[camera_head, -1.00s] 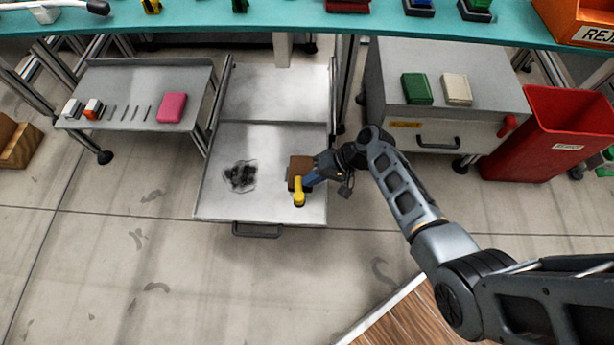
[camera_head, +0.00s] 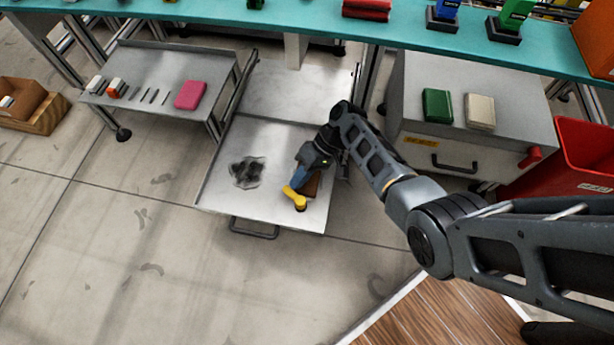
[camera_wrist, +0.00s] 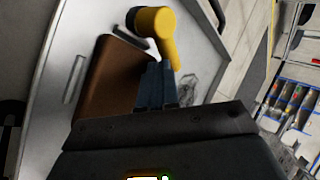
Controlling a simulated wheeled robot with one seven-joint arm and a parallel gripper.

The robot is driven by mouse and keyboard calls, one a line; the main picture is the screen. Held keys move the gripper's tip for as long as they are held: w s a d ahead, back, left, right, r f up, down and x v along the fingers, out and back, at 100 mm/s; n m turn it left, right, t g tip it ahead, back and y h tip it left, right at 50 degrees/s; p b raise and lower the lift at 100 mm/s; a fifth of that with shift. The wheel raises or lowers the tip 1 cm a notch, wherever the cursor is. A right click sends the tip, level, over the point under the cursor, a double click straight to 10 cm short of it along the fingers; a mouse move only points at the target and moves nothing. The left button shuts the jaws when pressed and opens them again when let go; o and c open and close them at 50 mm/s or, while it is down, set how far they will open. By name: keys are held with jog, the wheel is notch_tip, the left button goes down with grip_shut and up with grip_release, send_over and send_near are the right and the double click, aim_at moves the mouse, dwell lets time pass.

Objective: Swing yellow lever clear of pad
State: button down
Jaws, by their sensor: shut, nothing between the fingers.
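The yellow lever (camera_head: 295,198) is on a pulled-out grey metal tray (camera_head: 270,208), and its arm points up and left from its round end in the head view. The brown pad (camera_head: 313,186) lies just right of the lever, partly hidden by my gripper. In the wrist view the lever (camera_wrist: 168,38) lies right of the pad (camera_wrist: 105,85), with its round end close to the pad's far corner. My gripper (camera_head: 297,184) has its blue fingers together and empty. In the wrist view the fingers (camera_wrist: 155,78) are between pad and lever, close beside the lever arm; contact is unclear.
A dark smudge (camera_head: 247,172) marks the tray left of the lever. A side shelf (camera_head: 150,72) holds a pink block (camera_head: 190,95) and small parts. A grey cabinet (camera_head: 470,70) and red bin (camera_head: 570,160) stand right. Open floor lies in front.

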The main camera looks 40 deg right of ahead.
aim_at(284, 188)
jog(key=shift+w+a, duration=0.25)
jog(key=shift+w+a+n+g, duration=0.1)
jog(key=shift+a+n+g, duration=0.1)
jog(key=shift+n+g, duration=0.35)
jog(key=shift+a+n, duration=0.2)
jog(key=shift+n, duration=0.05)
jog(key=shift+w+a, duration=0.15)
jog(key=shift+a, duration=0.85)
